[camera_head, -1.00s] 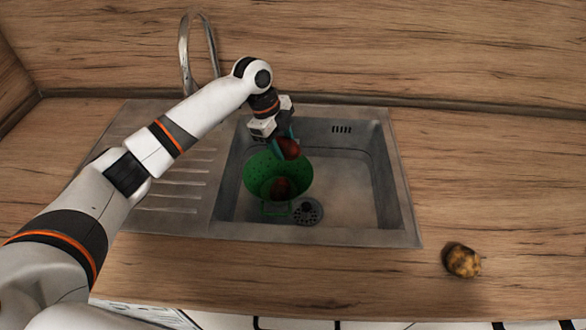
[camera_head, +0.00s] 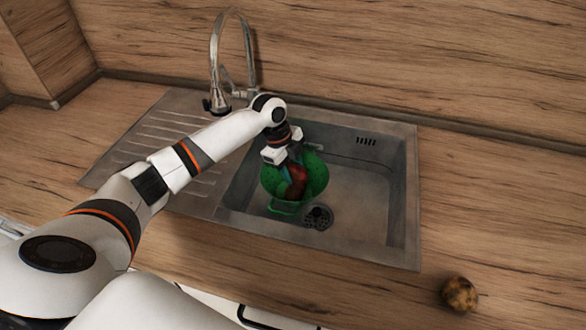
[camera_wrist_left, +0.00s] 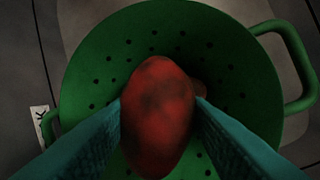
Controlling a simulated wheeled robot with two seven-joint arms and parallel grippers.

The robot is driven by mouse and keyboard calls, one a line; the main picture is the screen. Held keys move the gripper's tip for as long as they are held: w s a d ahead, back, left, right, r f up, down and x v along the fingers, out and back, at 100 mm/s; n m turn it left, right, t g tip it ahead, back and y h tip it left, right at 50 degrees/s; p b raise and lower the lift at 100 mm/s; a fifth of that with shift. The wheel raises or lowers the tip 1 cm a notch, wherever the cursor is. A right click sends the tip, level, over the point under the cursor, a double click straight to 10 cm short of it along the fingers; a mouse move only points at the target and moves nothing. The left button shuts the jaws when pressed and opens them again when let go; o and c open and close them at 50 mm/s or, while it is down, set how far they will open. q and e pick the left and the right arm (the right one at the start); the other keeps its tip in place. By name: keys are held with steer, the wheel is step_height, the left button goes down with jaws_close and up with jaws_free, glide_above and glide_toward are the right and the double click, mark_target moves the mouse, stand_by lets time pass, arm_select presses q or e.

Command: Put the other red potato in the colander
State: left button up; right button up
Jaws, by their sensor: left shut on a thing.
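The green colander (camera_head: 318,176) stands in the sink basin; in the wrist view its perforated bowl (camera_wrist_left: 85,75) fills the middle, with a looped handle at the right. My left gripper (camera_head: 289,171) is shut on a red potato (camera_head: 299,172) and holds it at the colander's mouth. In the wrist view this potato (camera_wrist_left: 157,120) sits between the two teal fingers, over the bowl. Another red potato (camera_head: 293,192) lies low in the colander, partly hidden; a bit of it shows behind the held one in the wrist view (camera_wrist_left: 199,88). My right gripper is out of view.
The steel sink (camera_head: 360,205) has free room right of the colander, with a drain (camera_head: 318,217) beside it. A faucet (camera_head: 216,75) rises behind. A yellow-brown mottled potato (camera_head: 459,295) lies on the wooden counter at the lower right.

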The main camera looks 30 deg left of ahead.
arm_select(q)
steer(key=shift+f, duration=0.35)
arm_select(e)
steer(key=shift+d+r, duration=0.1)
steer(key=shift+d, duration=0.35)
arm_select(q)
steer(key=shift+f, duration=0.1)
steer(key=o, duration=1.2)
steer(key=shift+c, duration=0.2)
steer(key=p+v, duration=1.1)
steer(key=v, duration=0.1)
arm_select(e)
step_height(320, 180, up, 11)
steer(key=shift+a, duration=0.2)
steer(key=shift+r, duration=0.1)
